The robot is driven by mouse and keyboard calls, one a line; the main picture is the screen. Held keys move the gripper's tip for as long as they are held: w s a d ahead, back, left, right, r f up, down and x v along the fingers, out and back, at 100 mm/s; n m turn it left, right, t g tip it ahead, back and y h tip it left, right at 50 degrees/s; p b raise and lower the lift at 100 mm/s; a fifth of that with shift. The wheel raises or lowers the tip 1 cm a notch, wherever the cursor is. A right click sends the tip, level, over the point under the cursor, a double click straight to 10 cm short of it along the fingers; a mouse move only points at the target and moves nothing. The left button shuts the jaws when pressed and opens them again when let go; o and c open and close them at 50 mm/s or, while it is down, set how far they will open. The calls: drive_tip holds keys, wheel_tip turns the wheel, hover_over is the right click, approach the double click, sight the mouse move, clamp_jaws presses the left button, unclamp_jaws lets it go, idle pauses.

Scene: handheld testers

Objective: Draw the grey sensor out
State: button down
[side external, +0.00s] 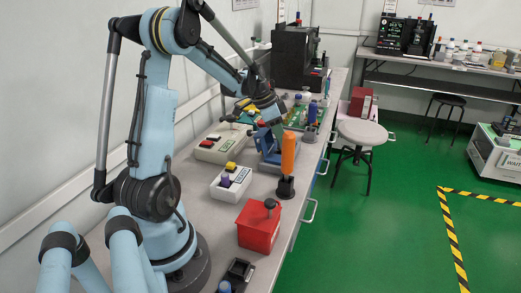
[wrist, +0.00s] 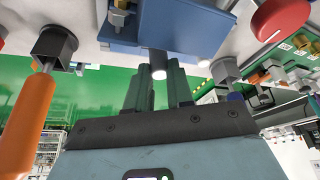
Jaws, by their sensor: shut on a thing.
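The blue fixture (side external: 269,150) stands on the bench, and its underside-down bulk fills the top middle of the wrist view (wrist: 185,25). The grey sensor (wrist: 158,62) is a short grey cylinder with a bright end, beside the blue fixture. My gripper (wrist: 160,70) has its dark green fingers on either side of the sensor and is shut on it. In the side view my gripper (side external: 274,127) is right above the blue fixture, and the sensor is hidden there. How deep the sensor sits in the fixture cannot be told.
An orange-handled tool (side external: 289,152) stands upright in a dark holder close to the fixture. A red box (side external: 258,228), a white button box (side external: 228,187) and a beige box (side external: 217,150) are nearby. A green board (side external: 297,118) lies behind. The bench's right edge is close.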

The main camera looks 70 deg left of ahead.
drive_tip(key=shift+r, duration=1.2)
drive_tip(key=shift+r, duration=0.15)
